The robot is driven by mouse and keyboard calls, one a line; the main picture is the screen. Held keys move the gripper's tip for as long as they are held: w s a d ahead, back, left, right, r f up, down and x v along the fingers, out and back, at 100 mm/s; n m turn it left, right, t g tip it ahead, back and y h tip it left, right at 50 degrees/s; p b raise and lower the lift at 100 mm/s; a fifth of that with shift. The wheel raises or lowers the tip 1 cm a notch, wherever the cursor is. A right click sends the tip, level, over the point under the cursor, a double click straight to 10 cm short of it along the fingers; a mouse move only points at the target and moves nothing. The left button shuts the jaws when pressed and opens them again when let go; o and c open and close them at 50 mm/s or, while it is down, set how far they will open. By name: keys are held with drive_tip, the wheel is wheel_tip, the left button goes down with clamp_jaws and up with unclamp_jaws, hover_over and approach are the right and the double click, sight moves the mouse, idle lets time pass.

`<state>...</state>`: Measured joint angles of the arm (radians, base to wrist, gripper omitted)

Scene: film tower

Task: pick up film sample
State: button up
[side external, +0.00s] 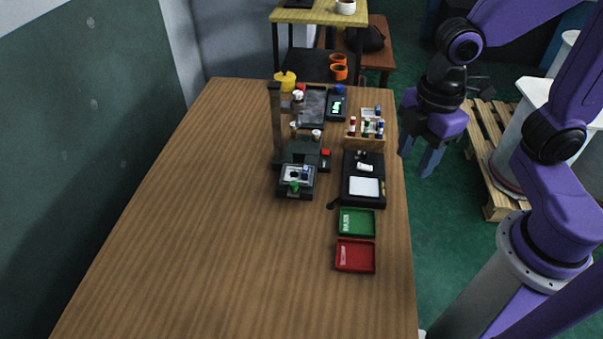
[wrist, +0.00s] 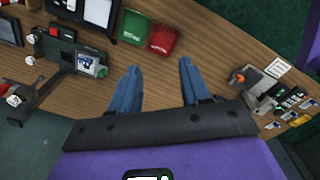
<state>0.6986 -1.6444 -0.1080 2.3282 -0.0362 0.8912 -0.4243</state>
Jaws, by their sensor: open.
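A dark tower device (side external: 277,125) stands on the wooden table. On its front stage (side external: 297,177) lies a small pale square piece with a dark blue patch, which looks like the film sample; the stage also shows at left in the wrist view (wrist: 91,65). I cannot be sure that this piece is the sample. A green knob (side external: 294,188) is at the stage's front. My gripper (side external: 416,160) is open and empty, pointing down beside the table's right edge, well apart from the tower. Its two blue fingers are spread in the wrist view (wrist: 159,68).
A green tray (side external: 357,222) and a red tray (side external: 355,256) lie near the right edge. Behind them are a black board with a white panel (side external: 364,187) and a wooden rack of small bottles (side external: 366,143). The table's front and left are clear.

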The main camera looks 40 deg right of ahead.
drive_tip(key=w+a+f+n, duration=0.1)
drive_tip(key=w+a+n, duration=0.15)
drive_tip(key=w, duration=0.45)
drive_tip(key=w+a+f+n, duration=0.1)
drive_tip(key=w+a+n, duration=0.15)
drive_tip(key=w, duration=0.35)
drive_tip(key=n+h, duration=0.1)
drive_tip(key=n, duration=0.5)
approach(306, 169)
drive_tip(key=f, duration=0.4)
drive_tip(key=shift+s+a+t, duration=0.3)
drive_tip(key=shift+s, duration=0.1)
drive_tip(key=f, duration=0.1)
drive_tip(key=d+f, duration=0.1)
drive_tip(key=f, duration=0.2)
drive_tip(key=shift+w+d, duration=0.2)
drive_tip(key=shift+w, duration=0.2)
drive_tip(key=shift+w+f, duration=0.1)
drive_tip(key=shift+f, duration=0.5)
clamp_jaws()
